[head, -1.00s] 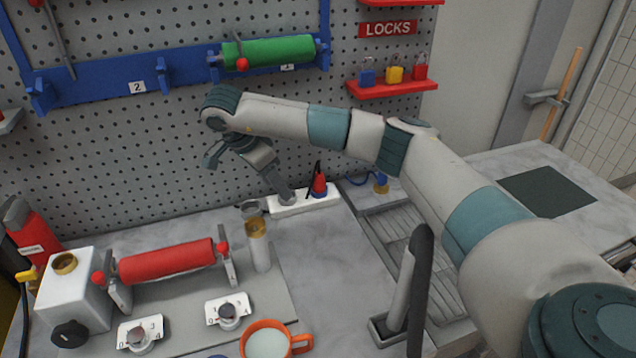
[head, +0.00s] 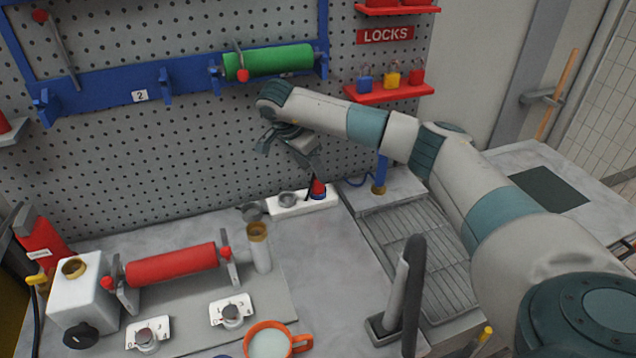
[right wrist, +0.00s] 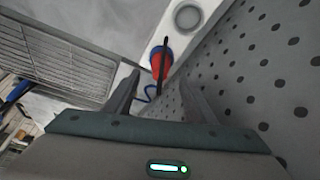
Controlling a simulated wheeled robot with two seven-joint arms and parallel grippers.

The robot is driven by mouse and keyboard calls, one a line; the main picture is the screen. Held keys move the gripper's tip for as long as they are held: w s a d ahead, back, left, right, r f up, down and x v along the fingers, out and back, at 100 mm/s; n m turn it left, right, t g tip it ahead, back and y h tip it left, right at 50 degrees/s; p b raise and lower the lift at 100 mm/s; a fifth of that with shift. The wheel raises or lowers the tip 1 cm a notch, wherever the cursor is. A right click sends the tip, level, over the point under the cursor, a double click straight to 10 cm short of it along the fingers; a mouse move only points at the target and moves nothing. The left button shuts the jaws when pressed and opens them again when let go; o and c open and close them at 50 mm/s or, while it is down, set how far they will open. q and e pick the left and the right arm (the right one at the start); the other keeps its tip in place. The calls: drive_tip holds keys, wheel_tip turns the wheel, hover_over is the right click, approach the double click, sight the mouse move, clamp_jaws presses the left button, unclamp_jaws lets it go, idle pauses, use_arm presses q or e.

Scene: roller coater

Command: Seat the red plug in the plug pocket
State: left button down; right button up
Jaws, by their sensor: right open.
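The red plug (head: 318,187), with a blue lower part and a black strip beside it, stands at the right end of a white block (head: 330,199) at the pegboard's foot. It also shows in the right wrist view (right wrist: 157,66). A round grey recess (head: 288,198) lies in the same block, left of the plug; it also shows in the right wrist view (right wrist: 187,17). I cannot tell which seat is the plug pocket. My right gripper (head: 290,147) is open and empty above the block. In the right wrist view the plug shows beyond and between its fingers (right wrist: 162,85). My left gripper is out of view.
The pegboard (head: 190,150) rises close behind the block. A clear cylinder with a brass top (head: 259,250) stands to the left, near a red roller (head: 172,264). A draining grid (head: 415,245) lies to the right. An orange mug (head: 270,342) stands in front.

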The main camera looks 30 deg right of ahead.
sight(318, 185)
drive_tip(key=shift+d, duration=0.15)
drive_tip(key=shift+p+x, duration=0.95)
drive_tip(key=shift+x, duration=1.05)
drive_tip(key=shift+d+f, duration=0.15)
drive_tip(key=shift+f, duration=0.35)
drive_tip(key=c, duration=1.2)
